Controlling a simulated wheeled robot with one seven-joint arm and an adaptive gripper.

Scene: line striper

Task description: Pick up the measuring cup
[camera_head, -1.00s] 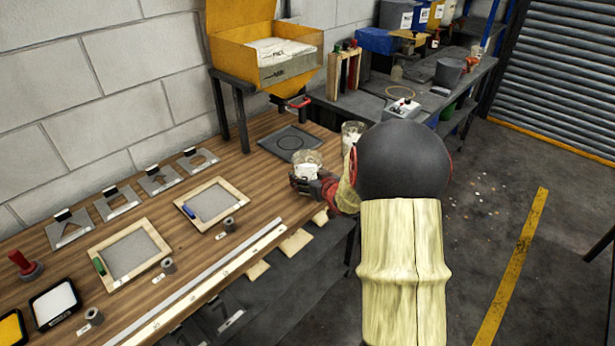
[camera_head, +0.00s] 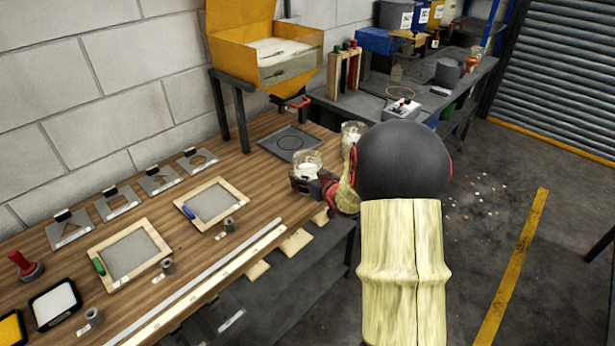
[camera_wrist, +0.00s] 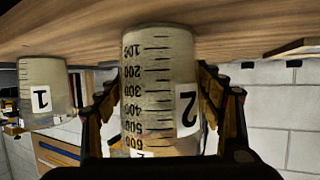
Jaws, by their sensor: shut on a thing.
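A clear measuring cup with black graduations and a "2" label (camera_wrist: 160,90) fills the middle of the wrist view, which is upside down. In the head view the cup (camera_head: 307,162) is near the right end of the wooden bench, with pale contents. My gripper (camera_head: 303,186) is shut on its sides; in the wrist view the fingers (camera_wrist: 158,105) flank it. I cannot tell whether its base touches the bench. A second measuring cup labelled "1" (camera_wrist: 44,92) stands apart from it; in the head view this cup (camera_head: 352,133) is behind my wrist, partly hidden.
A dark square plate with a ring (camera_head: 291,143) lies just behind the held cup. A yellow hopper (camera_head: 262,65) on dark legs stands at the back. Framed screens (camera_head: 130,252) and metal stencils (camera_head: 69,228) lie to the left. A grey side bench (camera_head: 340,100) is beyond.

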